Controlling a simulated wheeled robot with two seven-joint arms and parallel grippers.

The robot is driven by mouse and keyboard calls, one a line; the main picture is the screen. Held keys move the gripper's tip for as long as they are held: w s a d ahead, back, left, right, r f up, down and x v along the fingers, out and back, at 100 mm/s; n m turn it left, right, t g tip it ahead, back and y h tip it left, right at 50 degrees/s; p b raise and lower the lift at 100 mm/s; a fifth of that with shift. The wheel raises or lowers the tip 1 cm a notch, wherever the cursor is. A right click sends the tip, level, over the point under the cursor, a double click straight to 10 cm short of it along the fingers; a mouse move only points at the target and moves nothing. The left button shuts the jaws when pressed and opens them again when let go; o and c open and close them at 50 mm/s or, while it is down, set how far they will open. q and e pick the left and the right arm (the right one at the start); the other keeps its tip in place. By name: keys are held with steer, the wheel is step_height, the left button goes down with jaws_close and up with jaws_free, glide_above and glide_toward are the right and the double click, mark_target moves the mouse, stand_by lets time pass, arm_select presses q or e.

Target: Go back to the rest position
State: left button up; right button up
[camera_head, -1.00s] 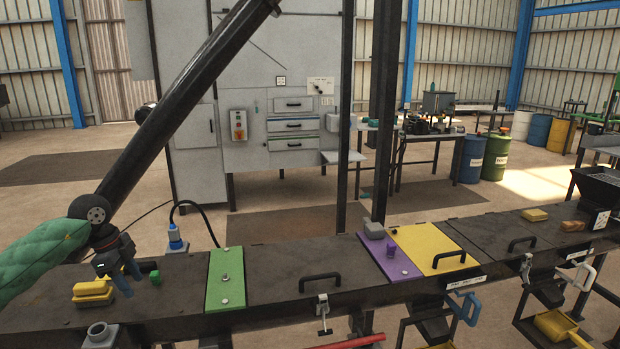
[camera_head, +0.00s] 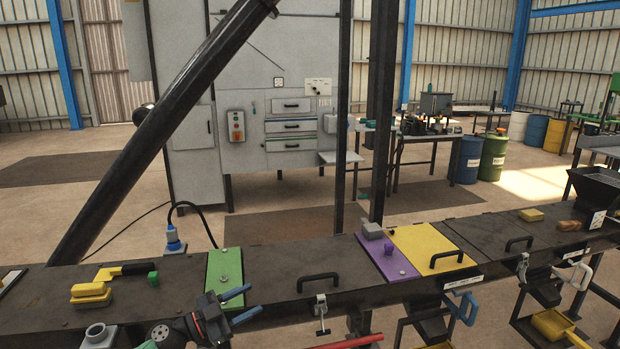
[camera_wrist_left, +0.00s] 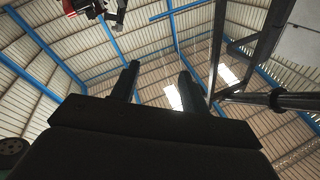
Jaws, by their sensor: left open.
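My left gripper (camera_head: 241,303) is in the lower left of the head view, in front of the bench edge near the green plate (camera_head: 225,279). Its two blue-tipped fingers are apart, with nothing between them. In the left wrist view the fingers (camera_wrist_left: 157,88) stand apart and point up at the roof, with no object between them. My right gripper is not in view.
The dark bench (camera_head: 290,257) runs across the front. On its left lie yellow blocks (camera_head: 90,292) and a yellow-and-black tool (camera_head: 125,270). A grey pipe fitting (camera_head: 98,336) sits at the front edge. A slanted black post (camera_head: 150,140) rises behind. A purple plate (camera_head: 388,262) lies mid-bench.

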arm_select(q)
steer(key=s+a+f+n+t+y, duration=0.25)
steer(key=s+f+n+y, duration=0.25)
steer(key=f+n+y, duration=0.5)
steer(key=s+a+f+n+t+y, duration=0.2)
steer(key=s+a+f+n+y, duration=0.35)
steer(key=f, duration=0.65)
steer(key=s+d+f+g, duration=0.2)
steer(key=s+f+g, duration=0.2)
steer(key=s, duration=0.5)
steer(key=s+d+f+g, duration=0.3)
steer(key=s+f+g, duration=0.1)
steer(key=s+f, duration=0.3)
steer(key=s+d+f+g, duration=0.2)
steer(key=s+f+g, duration=0.3)
steer(key=s, duration=0.7)
steer(key=shift+d+f+y, duration=0.3)
steer(key=shift+d+y, duration=0.05)
steer(key=shift+c, duration=0.8)
steer(key=shift+a, duration=0.15)
steer(key=shift+c, duration=0.2)
